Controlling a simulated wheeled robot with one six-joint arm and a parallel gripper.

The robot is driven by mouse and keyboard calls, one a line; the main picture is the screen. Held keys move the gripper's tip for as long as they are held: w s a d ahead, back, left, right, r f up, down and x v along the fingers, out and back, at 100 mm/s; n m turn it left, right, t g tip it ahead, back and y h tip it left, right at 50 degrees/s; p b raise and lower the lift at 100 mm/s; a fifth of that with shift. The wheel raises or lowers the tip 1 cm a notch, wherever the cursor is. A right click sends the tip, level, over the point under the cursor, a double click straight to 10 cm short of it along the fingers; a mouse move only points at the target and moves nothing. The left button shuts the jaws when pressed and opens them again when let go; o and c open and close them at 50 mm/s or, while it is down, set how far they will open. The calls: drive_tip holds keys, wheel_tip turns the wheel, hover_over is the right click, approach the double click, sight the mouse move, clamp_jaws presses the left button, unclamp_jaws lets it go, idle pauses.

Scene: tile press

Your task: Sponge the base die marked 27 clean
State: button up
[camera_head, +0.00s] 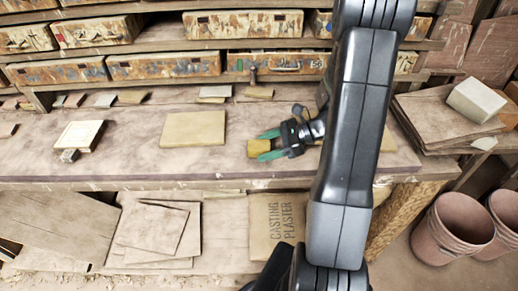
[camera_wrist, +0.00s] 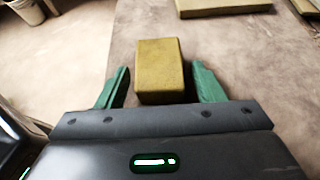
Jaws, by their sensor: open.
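A yellow sponge (camera_wrist: 159,67) lies on the bench between the fingers of my gripper (camera_wrist: 160,85). The fingers are green and open, with a gap on both sides of the sponge. In the head view the sponge (camera_head: 259,147) shows at the fingertips of my gripper (camera_head: 268,145), close to the bench's front edge. A pale block (camera_head: 80,136) with a small piece at its front corner sits at the left of the bench. It may be a die; no number 27 can be read in either view.
A flat tan slab (camera_head: 193,128) lies left of my gripper. Worn drawers (camera_head: 248,24) line the back. Boards with a whitish block (camera_head: 475,100) stand at right, above buckets (camera_head: 452,229). A casting plaster bag (camera_head: 277,224) is below the bench. My arm hides part of the bench.

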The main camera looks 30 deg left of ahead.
sight(267, 145)
drive_tip(key=c, duration=0.8)
drive_tip(key=shift+r+p, duration=2.55)
drive_tip(key=shift+r, duration=0.55)
drive_tip(key=shift+f, duration=0.1)
